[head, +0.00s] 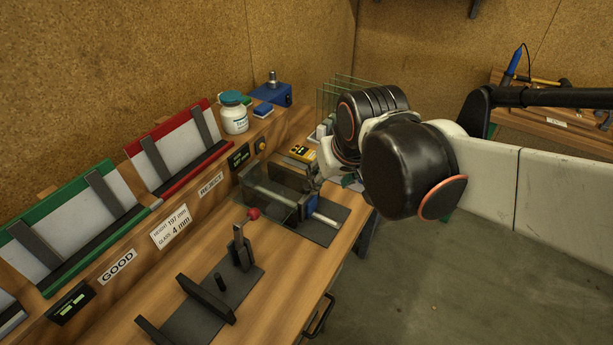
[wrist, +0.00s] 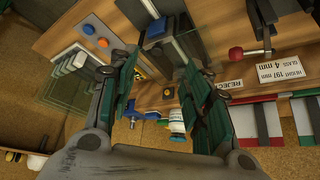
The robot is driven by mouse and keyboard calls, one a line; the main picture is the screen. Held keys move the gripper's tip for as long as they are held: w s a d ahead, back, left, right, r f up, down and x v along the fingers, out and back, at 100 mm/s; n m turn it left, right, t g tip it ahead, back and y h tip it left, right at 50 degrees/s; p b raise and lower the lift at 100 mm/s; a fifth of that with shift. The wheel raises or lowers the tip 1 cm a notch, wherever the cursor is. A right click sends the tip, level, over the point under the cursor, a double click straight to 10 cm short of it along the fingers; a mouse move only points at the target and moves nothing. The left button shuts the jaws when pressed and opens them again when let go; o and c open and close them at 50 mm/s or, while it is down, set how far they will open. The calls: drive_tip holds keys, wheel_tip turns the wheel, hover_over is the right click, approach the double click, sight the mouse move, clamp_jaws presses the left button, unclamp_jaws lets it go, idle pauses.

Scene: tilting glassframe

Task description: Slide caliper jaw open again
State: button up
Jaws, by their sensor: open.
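The caliper (head: 270,196) stands on a dark base plate on the bench, with a clear body, a pale rod and a blue sliding jaw block (head: 308,204) at its right end. The blue block also shows at the top middle of the wrist view (wrist: 157,29), beyond my fingertips. My gripper (wrist: 157,68) is open, its two green-padded fingers spread, and I see nothing gripped between them. In the head view my arm hides most of the gripper, just behind and above the caliper's right end. Whether a finger touches the jaw I cannot tell.
Glass panes (head: 333,98) stand in a rack behind my arm. A yellow device (head: 302,153) lies near the caliper. A red-knobbed lever (head: 253,213) and a dark fixture (head: 206,300) stand in front. GOOD and REJECT racks (head: 170,155) line the left. A blue-capped jar (head: 234,115) stands behind.

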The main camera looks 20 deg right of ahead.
drive_tip(key=w+f+g+p, duration=0.1)
drive_tip(key=w+f+p, duration=0.1)
drive_tip(key=w, duration=0.6)
drive_tip(key=b, duration=0.4)
approach(308, 186)
drive_tip(key=x, duration=0.8)
drive_tip(key=shift+a, duration=0.1)
